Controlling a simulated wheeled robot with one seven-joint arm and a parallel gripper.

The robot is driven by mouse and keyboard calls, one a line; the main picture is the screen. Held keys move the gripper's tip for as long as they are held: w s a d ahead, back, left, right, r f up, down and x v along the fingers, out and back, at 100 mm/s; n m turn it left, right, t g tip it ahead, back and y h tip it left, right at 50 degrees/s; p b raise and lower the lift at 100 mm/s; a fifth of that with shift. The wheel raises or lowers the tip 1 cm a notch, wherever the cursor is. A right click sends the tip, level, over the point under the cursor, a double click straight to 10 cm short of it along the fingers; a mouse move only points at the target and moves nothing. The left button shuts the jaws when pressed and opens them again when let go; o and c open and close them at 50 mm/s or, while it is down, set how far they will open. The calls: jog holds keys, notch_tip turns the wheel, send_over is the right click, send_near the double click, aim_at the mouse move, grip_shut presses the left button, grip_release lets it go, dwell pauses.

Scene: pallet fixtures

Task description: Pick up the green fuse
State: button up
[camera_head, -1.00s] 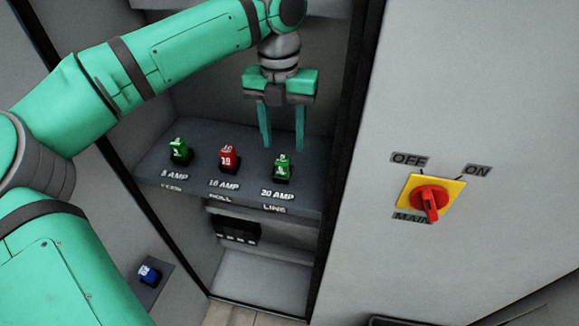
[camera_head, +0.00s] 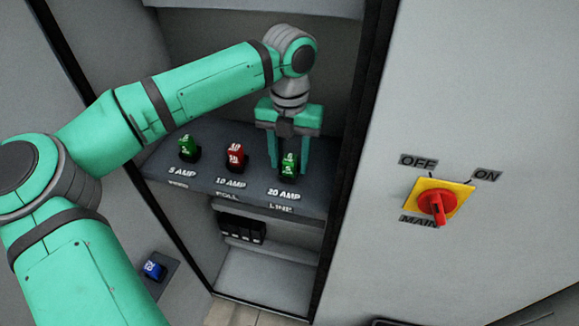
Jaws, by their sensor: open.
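A green fuse (camera_head: 289,165) stands in the slot labelled 20 AMP on the dark shelf in the cabinet. A second green fuse (camera_head: 188,148) stands in the 5 AMP slot at the left. My gripper (camera_head: 289,168) points down with its fingers open. One finger shows on each side of the 20 AMP green fuse, around its height. I cannot tell whether either finger touches it.
A red fuse (camera_head: 236,157) stands in the 10 AMP slot, left of my gripper. A blue fuse (camera_head: 154,270) sits on a lower panel. The cabinet's dark door edge (camera_head: 355,140) runs close on the right. A red rotary switch (camera_head: 437,206) on a yellow plate is on the panel beyond.

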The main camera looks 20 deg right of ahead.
grip_shut()
